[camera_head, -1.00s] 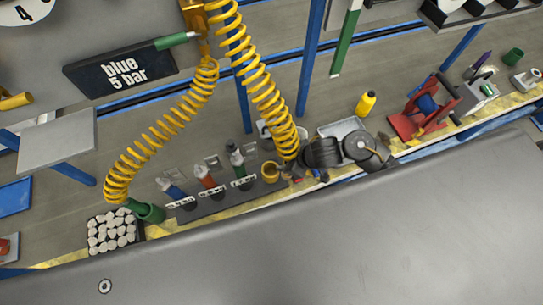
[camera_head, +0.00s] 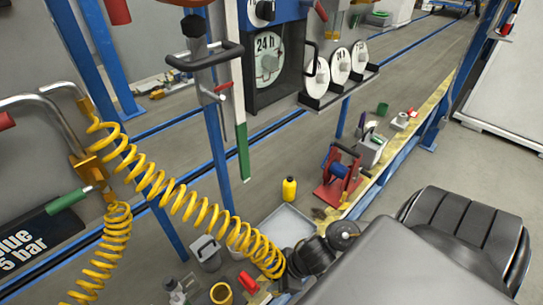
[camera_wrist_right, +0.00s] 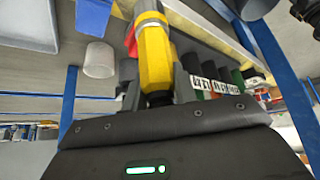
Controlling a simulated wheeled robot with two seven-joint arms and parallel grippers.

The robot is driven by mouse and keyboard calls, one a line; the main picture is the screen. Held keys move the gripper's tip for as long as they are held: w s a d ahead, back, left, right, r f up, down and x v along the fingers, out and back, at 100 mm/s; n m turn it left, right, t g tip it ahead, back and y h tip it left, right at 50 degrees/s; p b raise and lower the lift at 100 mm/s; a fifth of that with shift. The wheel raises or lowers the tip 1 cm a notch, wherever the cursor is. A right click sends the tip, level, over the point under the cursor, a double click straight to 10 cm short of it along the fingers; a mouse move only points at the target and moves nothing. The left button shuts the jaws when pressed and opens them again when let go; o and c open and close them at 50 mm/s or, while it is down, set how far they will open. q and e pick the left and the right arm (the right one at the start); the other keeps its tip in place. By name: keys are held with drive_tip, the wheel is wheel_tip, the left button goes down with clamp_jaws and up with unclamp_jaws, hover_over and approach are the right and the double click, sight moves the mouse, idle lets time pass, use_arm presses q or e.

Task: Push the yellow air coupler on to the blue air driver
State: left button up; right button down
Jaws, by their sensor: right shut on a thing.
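The yellow air coupler (camera_wrist_right: 155,60) sits between the jaws of my right gripper (camera_wrist_right: 157,80) in the wrist view, with a red part beside it. My right gripper (camera_head: 284,280) is shut on it near the lower end of the coiled yellow hose (camera_head: 175,190); the wrist hides most of the jaws in the head view. Several labelled drivers stand in a row (camera_wrist_right: 220,80) to the right of the coupler in the wrist view. I cannot tell a blue driver among them. In the head view only a grey-green driver top (camera_head: 177,290) shows at the bottom edge. My left gripper is out of view.
A yellow cup (camera_head: 221,293) and a red item (camera_head: 249,282) are left of my right gripper. A grey tray (camera_head: 287,226), yellow bottle (camera_head: 290,189) and red-blue reel (camera_head: 339,175) stand beyond it. A blue post (camera_head: 218,155) rises at centre left.

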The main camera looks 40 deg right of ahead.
idle(0.3)
drive_tip(key=shift+w+a+r, duration=0.2)
drive_tip(key=shift+w, duration=0.05)
drive_tip(key=w+a+r+n, duration=0.1)
drive_tip(key=w+a+r, duration=0.4)
drive_tip(key=w+r, duration=0.25)
drive_tip(key=w+d+r, duration=0.2)
drive_tip(key=w+r, duration=0.1)
drive_tip(key=r, duration=0.6)
drive_tip(key=w+d+r, duration=0.2)
drive_tip(key=w+r, duration=0.1)
drive_tip(key=r, duration=0.7)
drive_tip(key=shift+w+g, duration=0.3)
drive_tip(key=shift+w, duration=0.05)
